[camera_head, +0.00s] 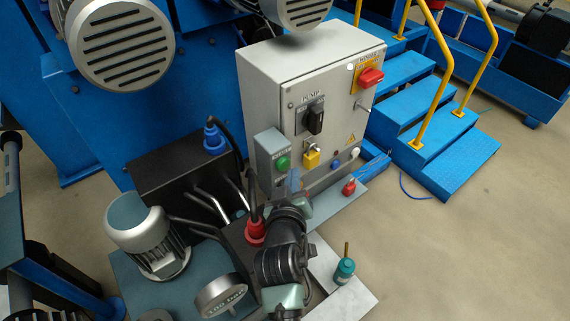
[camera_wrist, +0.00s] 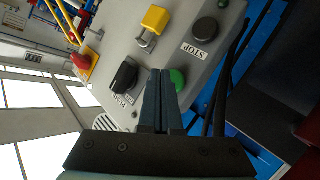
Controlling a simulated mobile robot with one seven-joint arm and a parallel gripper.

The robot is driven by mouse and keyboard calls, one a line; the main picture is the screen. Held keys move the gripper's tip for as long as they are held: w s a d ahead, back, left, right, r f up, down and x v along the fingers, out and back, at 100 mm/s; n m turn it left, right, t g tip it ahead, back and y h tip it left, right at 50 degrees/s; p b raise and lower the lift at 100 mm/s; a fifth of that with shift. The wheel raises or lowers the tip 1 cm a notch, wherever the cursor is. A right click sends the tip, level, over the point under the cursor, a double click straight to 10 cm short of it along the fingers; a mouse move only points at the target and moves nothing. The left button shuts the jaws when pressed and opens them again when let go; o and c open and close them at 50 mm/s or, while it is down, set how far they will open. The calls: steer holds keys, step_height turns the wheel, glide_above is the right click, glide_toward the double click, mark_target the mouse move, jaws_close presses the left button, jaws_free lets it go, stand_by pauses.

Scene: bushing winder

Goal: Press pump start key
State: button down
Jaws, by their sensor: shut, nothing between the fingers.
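The green round button (camera_head: 283,162), the likely start key, is on a small grey box (camera_head: 266,146) at the left of the grey control cabinet. It also shows in the wrist view (camera_wrist: 178,77), just right of my fingertips and partly hidden by them. My gripper (camera_wrist: 161,72) is shut and empty, its fingers pointing at the panel. In the head view my gripper (camera_head: 293,178) is just below the green button. I cannot tell whether the fingertips touch it. A black button (camera_wrist: 205,30) labelled STOP sits beyond the green one in the wrist view.
The cabinet also carries a black PUMP switch (camera_head: 314,119), a yellow padlock (camera_head: 312,159) and a red switch (camera_head: 371,77). A black cable and a red plug (camera_head: 255,232) are left of my arm. A teal bottle (camera_head: 344,270) stands at right.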

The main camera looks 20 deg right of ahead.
steer(key=shift+w, duration=0.1)
steer(key=shift+w+a, duration=0.15)
steer(key=shift+w, duration=0.15)
steer(key=shift+w+a+b, duration=0.2)
steer(key=shift+w+b, duration=0.2)
steer(key=shift+w, duration=0.05)
stand_by(0.9)
steer(key=shift+s, duration=0.1)
steer(key=shift+s+d+p, duration=0.35)
steer(key=shift+s+p, duration=0.35)
steer(key=shift+s, duration=0.05)
steer(key=shift+s+d+p, duration=0.3)
steer(key=shift+s+p, duration=0.4)
steer(key=shift+s, duration=0.1)
steer(key=shift+s+d+p, duration=0.25)
steer(key=shift+s+p, duration=0.45)
steer(key=shift+s, duration=0.05)
steer(key=shift+s+d+p, duration=0.3)
steer(key=shift+s+p, duration=0.4)
steer(key=shift+s, duration=0.1)
